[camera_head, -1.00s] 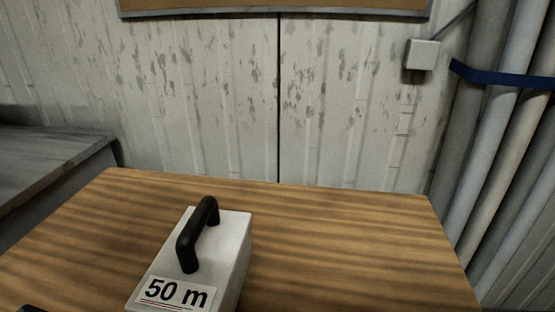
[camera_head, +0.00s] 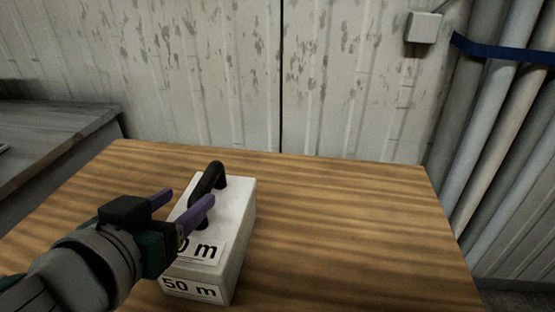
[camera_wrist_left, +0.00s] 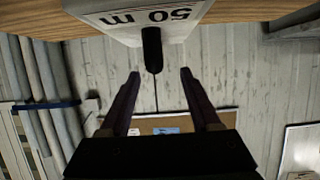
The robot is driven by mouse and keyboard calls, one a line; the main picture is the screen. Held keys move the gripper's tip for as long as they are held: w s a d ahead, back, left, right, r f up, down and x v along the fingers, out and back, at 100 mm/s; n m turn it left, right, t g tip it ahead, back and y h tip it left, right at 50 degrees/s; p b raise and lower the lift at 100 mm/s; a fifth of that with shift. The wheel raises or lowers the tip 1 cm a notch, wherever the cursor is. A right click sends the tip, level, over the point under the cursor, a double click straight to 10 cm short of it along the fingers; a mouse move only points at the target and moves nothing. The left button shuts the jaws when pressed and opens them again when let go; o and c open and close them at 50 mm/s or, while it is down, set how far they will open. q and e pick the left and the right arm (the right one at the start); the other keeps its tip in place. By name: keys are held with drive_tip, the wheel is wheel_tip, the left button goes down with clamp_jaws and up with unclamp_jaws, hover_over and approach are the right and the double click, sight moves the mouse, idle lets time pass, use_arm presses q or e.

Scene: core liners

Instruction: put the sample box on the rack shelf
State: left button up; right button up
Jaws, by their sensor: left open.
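The sample box (camera_head: 235,215) is white with a black arched handle (camera_head: 209,190) on top and "50 m" labels. It stands on the wooden table, left of the middle. My left gripper (camera_head: 184,196) is open, with two purple fingers reaching toward the handle from the left. In the left wrist view, the box (camera_wrist_left: 188,27) and its handle (camera_wrist_left: 152,50) appear upside down, with the handle beyond the open fingertips (camera_wrist_left: 160,74) and nothing between them. The fingers hide part of the top label in the head view. No rack shelf can be made out for certain. My right gripper is not in view.
The wooden table (camera_head: 350,220) is clear to the right of the box. A grey surface (camera_head: 50,140) lies at the left. Grey pipes with a blue strap (camera_head: 500,50) stand at the right, before a worn panelled wall (camera_head: 200,70).

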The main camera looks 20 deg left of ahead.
sight(192, 194)
use_arm(q)
drive_tip(key=x, duration=0.3)
drive_tip(key=shift+w, duration=0.1)
drive_tip(key=shift+d+b+x, duration=0.1)
drive_tip(key=shift+b+x, duration=0.1)
drive_tip(key=shift+x, duration=1.1)
drive_tip(key=shift+d+b+x, duration=0.15)
drive_tip(key=shift+x, duration=1.15)
clamp_jaws()
drive_tip(key=shift+r, duration=0.1)
